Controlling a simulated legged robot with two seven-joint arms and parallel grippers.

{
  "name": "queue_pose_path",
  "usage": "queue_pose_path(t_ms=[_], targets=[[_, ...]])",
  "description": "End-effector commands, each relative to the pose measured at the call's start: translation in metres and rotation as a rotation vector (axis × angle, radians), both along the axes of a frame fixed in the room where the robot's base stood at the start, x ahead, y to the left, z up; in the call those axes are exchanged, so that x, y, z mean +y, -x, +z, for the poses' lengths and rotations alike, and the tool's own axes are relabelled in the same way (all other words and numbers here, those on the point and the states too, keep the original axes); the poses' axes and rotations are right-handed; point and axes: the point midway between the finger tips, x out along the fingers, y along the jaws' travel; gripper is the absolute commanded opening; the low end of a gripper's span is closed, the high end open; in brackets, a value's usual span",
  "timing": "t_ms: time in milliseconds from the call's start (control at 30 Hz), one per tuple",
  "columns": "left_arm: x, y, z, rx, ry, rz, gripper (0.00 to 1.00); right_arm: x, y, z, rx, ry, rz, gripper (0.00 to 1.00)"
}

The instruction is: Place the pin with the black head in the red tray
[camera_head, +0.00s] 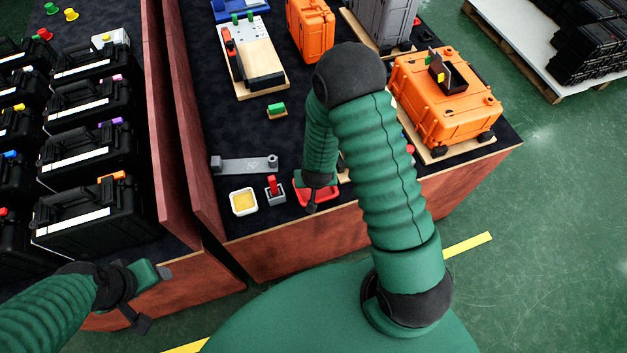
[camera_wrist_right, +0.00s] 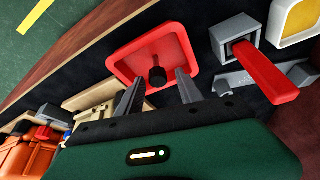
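The red tray (camera_head: 330,195) lies on the dark bench top near its front edge, partly hidden by my right arm. The right wrist view shows the red tray (camera_wrist_right: 140,60) more fully. A black-headed pin (camera_wrist_right: 157,76) shows over the tray's floor near its close side; its shaft is hidden. My right gripper (camera_wrist_right: 160,84) is open, its fingers apart on either side of the black head without visibly touching it. In the head view the right gripper (camera_head: 312,203) points down at the tray. My left gripper (camera_head: 152,297) is open and empty, off the bench at lower left.
Left of the tray are a grey holder with a red lever (camera_head: 274,187), a white-rimmed yellow tray (camera_head: 243,202) and a grey bracket (camera_head: 245,164). An orange case (camera_head: 445,100) stands at right. Black cases (camera_head: 95,215) fill the left bench.

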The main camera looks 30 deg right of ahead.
Motion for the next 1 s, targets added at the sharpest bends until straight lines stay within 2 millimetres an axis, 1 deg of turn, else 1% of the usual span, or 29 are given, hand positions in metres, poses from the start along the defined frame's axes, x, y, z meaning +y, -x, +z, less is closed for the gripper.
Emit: queue_pose_path(t_ms=[233, 300, 367, 467, 600, 700, 800, 900, 967, 1000], targets=[[0.000, 0.000, 0.000, 0.000, 0.000, -0.001, 0.61, 0.000, 0.000, 0.001, 0.000, 0.000, 0.000, 0.44], [0.000, 0.000, 0.004, 0.000, 0.000, -0.001, 0.61, 0.000, 0.000, 0.005, -0.001, 0.000, 0.000, 0.44], [0.000, 0.000, 0.004, 0.000, 0.000, -0.001, 0.61, 0.001, 0.002, 0.010, -0.001, 0.001, 0.002, 0.44], [0.000, 0.000, 0.006, 0.000, 0.000, -0.001, 0.61, 0.005, 0.008, 0.030, -0.003, 0.002, 0.003, 0.44], [0.000, 0.000, 0.013, 0.000, 0.000, 0.000, 0.61, 0.013, 0.020, 0.066, -0.006, 0.002, 0.003, 0.44], [0.000, 0.000, 0.020, 0.000, 0.000, 0.000, 0.61, 0.018, 0.029, 0.089, -0.004, 0.002, 0.004, 0.44], [0.000, 0.000, 0.027, 0.000, 0.000, 0.000, 0.61, 0.020, 0.035, 0.106, -0.003, 0.002, 0.003, 0.44], [0.000, 0.000, 0.029, 0.000, 0.000, 0.000, 0.61, 0.023, 0.038, 0.114, -0.002, -0.003, 0.005, 0.44], [0.000, 0.000, 0.029, 0.000, 0.000, 0.000, 0.61, 0.032, 0.038, 0.124, -0.003, -0.026, 0.040, 0.44], [0.000, 0.000, 0.029, 0.000, 0.000, 0.000, 0.61, 0.044, 0.037, 0.135, -0.002, -0.052, 0.091, 0.44]])
